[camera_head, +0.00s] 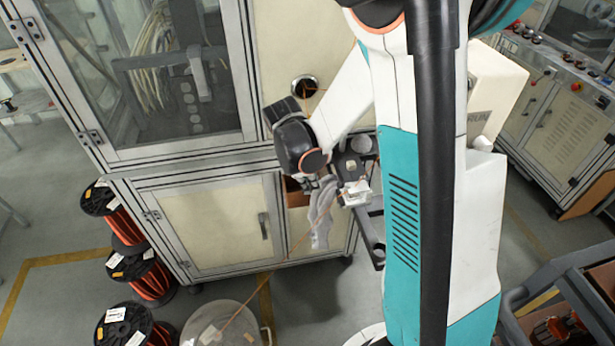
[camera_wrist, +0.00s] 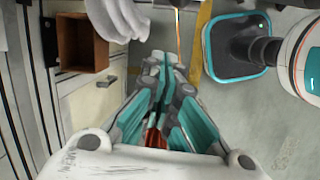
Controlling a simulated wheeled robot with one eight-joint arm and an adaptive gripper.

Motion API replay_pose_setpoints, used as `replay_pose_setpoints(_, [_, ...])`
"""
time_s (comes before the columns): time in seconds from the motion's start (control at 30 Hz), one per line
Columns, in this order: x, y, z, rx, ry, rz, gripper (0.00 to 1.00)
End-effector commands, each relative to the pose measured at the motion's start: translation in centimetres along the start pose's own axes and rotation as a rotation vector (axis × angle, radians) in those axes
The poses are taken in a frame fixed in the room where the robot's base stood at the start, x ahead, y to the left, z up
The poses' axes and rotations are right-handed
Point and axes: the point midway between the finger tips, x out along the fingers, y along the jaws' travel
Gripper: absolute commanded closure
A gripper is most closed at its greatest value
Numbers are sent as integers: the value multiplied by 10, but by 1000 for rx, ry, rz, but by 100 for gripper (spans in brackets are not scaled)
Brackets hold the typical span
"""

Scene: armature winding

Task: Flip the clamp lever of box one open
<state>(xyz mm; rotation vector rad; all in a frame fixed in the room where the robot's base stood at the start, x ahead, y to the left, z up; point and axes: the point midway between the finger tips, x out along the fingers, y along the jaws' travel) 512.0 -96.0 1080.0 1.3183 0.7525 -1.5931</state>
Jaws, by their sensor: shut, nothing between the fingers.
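My gripper (camera_head: 309,185) hangs below my wrist, in front of the lower right part of the cabinet. In the wrist view its teal and grey fingers (camera_wrist: 167,68) are together, with nothing held at the tips. A small red part (camera_wrist: 155,138) shows between the finger links; I cannot tell what it is. A white block (camera_head: 355,192) sits on a dark rack just right of my gripper, apart from it as far as I can see. I cannot make out a clamp lever in either view, nor tell which unit is box one.
A brown open box (camera_wrist: 83,42) is beside the cabinet front. Pale gloves or cloth (camera_head: 322,215) hang below my gripper. A copper wire runs from a drum (camera_head: 222,325) up past my gripper. Wire spools (camera_head: 128,265) stand at left. A teal-edged base (camera_wrist: 237,45) stands on the floor.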

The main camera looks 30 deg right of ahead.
Motion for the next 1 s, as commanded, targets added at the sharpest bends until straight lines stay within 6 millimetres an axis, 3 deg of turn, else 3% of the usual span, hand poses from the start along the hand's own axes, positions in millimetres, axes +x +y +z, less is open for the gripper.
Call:
replay_pose_setpoints(0.17, [27,0,1,1,0,0,100])
replay_pose_setpoints(0.3, [16,-1,21,3,-1,0,100])
replay_pose_setpoints(0.5, [11,0,36,2,-1,1,100])
replay_pose_setpoints(1.0, [9,0,39,1,6,0,100])
